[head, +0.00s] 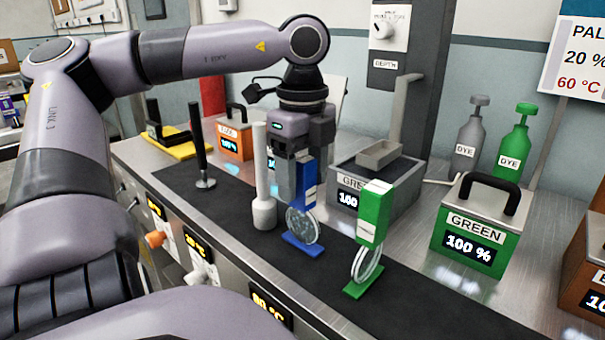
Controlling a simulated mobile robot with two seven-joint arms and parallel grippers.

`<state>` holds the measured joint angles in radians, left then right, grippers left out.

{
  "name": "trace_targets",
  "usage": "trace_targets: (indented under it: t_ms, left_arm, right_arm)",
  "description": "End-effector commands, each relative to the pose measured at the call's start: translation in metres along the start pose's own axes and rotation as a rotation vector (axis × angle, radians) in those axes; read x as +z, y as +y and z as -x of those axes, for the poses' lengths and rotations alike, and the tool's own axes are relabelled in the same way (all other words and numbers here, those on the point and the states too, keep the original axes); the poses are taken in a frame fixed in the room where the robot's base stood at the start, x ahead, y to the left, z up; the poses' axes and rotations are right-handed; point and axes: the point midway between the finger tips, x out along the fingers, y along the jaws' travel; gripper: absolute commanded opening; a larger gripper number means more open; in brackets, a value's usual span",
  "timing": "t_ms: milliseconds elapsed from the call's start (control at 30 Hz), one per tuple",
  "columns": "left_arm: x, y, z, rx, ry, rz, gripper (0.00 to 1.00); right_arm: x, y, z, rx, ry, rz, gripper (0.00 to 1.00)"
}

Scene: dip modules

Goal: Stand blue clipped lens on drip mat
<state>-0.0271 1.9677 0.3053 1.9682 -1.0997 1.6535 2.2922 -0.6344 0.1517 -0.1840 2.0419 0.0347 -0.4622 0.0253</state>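The blue clipped lens (304,224) is a clear round lens under a blue clip block, with a flat blue foot at its bottom. It is upright over the black drip mat (225,222). Its foot appears at the mat surface, but I cannot tell if it touches. My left gripper (300,178) points down from above, its grey fingers around the blue clip block, seemingly shut on it. The far finger is partly hidden behind the block. My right gripper is not in view.
A green clipped lens (371,213) stands on the mat, right of the blue one. A white rod (264,185) and a dark-handled rod (200,150) stand to the left. A grey tank (388,200) and a green tank (470,245) stand behind.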

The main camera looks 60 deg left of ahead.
Motion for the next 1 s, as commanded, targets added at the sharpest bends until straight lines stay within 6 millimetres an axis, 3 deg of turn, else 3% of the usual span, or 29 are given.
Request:
trace_targets:
  t_ms: [267,700,1000]
  left_arm:
    - [0.0,0.0,0.007,-0.001,0.0,0.001,0.61]
    - [0.0,0.0,0.097,-0.003,-0.002,0.001,0.61]
    - [0.0,0.0,0.123,0.001,0.0,-0.001,0.61]
  right_arm:
    - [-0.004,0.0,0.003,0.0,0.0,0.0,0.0]
    - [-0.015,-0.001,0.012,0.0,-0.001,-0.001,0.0]
    - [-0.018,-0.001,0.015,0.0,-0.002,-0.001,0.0]
